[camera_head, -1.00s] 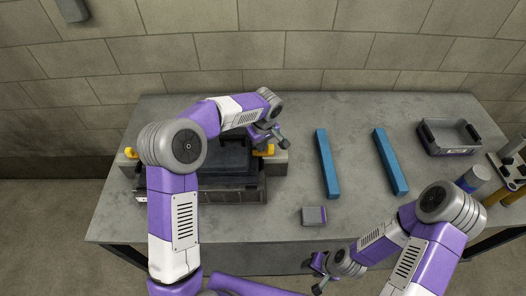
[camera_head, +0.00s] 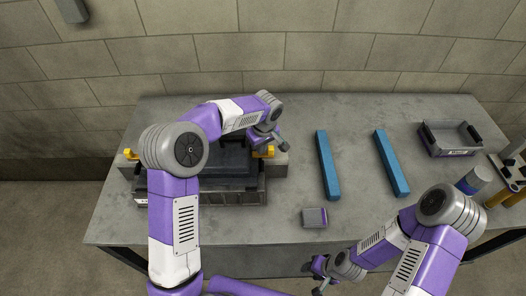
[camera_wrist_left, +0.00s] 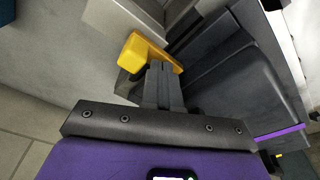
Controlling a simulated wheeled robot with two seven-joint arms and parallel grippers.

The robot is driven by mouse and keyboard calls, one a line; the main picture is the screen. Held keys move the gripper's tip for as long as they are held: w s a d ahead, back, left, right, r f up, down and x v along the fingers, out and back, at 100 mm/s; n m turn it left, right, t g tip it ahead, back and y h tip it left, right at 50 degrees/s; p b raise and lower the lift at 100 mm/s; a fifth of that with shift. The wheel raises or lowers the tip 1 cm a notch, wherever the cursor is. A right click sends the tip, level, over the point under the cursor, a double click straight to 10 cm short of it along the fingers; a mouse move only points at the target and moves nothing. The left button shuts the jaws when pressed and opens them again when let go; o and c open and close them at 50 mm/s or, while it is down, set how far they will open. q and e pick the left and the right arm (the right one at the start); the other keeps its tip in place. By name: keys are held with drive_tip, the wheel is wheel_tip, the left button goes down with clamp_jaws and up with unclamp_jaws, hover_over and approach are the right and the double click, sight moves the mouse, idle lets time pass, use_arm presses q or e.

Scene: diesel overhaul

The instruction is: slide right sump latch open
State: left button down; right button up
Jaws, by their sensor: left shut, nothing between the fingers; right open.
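The right sump latch (camera_head: 265,152) is a yellow piece at the right end of the dark sump assembly (camera_head: 240,190) in the head view. In the left wrist view the yellow latch (camera_wrist_left: 140,50) lies just beyond the fingertips. My left gripper (camera_head: 262,138) is shut and empty over the latch. Its closed grey fingers (camera_wrist_left: 160,72) are against or very close to the latch's side; I cannot tell if they touch. A second yellow latch (camera_head: 131,154) is at the left end, partly behind my left arm. My right gripper (camera_head: 316,279) is open and empty at the table's front edge.
Two blue bars (camera_head: 328,166) (camera_head: 391,163) lie right of the assembly. A small grey block (camera_head: 314,217) sits nearer the front. A grey tray (camera_head: 430,140) stands at the back right, with a cylinder (camera_head: 473,180) near it. The table between is clear.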

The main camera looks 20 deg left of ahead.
sight(272, 147)
use_arm(q)
drive_tip(key=shift+d, duration=0.1)
drive_tip(key=shift+w+d, duration=0.15)
drive_tip(key=shift+d, duration=0.4)
drive_tip(key=shift+w+d+p, duration=0.15)
drive_tip(key=shift+w+d, duration=0.1)
drive_tip(key=shift+d, duration=0.55)
drive_tip(key=shift+w+d+p, duration=0.15)
drive_tip(key=shift+w+d, duration=0.1)
drive_tip(key=shift+d, duration=0.55)
drive_tip(key=shift+s+a, duration=0.1)
drive_tip(key=shift+a, duration=0.35)
wheel_tip(272, 147, up, 8)
drive_tip(key=p, duration=0.5)
